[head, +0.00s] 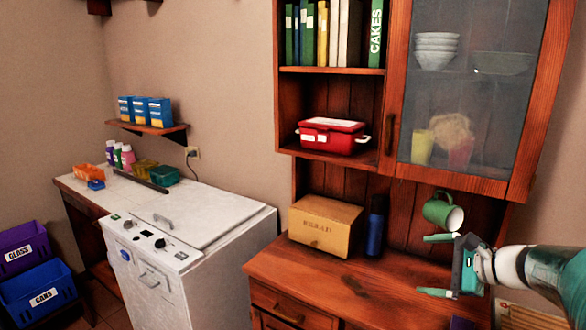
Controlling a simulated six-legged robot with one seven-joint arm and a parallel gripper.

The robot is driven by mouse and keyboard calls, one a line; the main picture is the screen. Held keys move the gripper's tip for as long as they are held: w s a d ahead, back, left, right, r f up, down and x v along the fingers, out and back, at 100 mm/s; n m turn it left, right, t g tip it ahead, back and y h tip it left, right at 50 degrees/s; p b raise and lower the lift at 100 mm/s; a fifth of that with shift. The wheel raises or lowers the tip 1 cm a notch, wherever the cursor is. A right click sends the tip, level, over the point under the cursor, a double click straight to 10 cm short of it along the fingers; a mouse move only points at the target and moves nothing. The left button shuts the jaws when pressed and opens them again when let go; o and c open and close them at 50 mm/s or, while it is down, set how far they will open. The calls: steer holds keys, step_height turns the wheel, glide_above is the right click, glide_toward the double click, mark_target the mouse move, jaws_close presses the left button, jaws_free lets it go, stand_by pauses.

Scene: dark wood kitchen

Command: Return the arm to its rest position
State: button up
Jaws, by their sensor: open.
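My gripper (428,265) is at the lower right in the head view, reaching in from the right edge. Its two green fingers are spread apart and point left, with nothing between them. My arm, white and green, runs from the gripper to the right edge. The gripper is in front of the wooden hutch, over the right part of its counter (335,272). A green mug (437,212) is tilted just above the upper finger. I cannot tell whether it touches the finger or what supports it.
A bread box (325,222) and a dark blue bottle (375,228) stand left of my gripper. A glass-fronted cabinet (470,85) hangs above. A red pot (332,136) sits on the open shelf. The white appliance (165,250) is further left. The counter's front middle is clear.

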steer(key=s+a+n+g+h, duration=0.3)
steer(key=s+a+n+g, duration=0.2)
steer(key=s+a+n, duration=0.5)
steer(key=s+a+f+n+t+h, duration=0.1)
steer(key=s+a+n+h, duration=0.4)
steer(key=s, duration=0.8)
steer(key=a+f+n, duration=0.1)
steer(key=n, duration=0.2)
steer(key=shift+s+n, duration=0.25)
steer(key=shift+n, duration=0.15)
steer(key=shift+d, duration=0.15)
